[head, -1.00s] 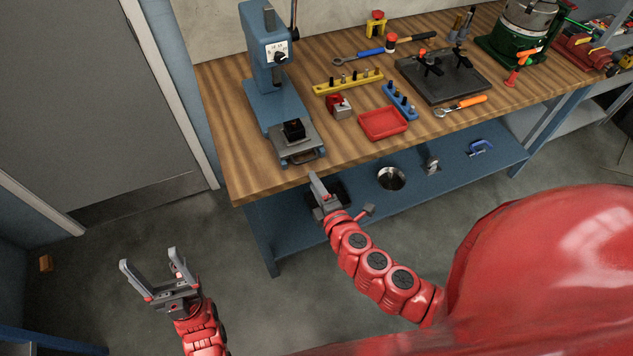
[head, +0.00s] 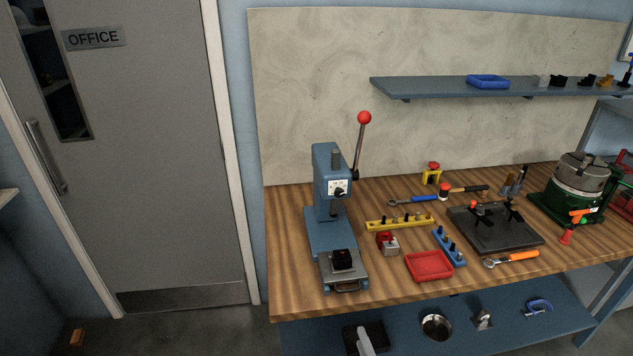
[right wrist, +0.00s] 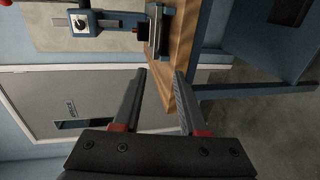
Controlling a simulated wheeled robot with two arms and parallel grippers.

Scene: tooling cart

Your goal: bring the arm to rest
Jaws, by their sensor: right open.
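My left gripper is outside the head view.
The wooden bench (head: 295,290) carries the blue arbor press (head: 325,170), a red tray (head: 430,265), a dark fixture plate (head: 495,235) and several tools. The lower shelf (head: 400,330) holds a metal bowl (head: 437,326). An office door (head: 150,170) stands left.

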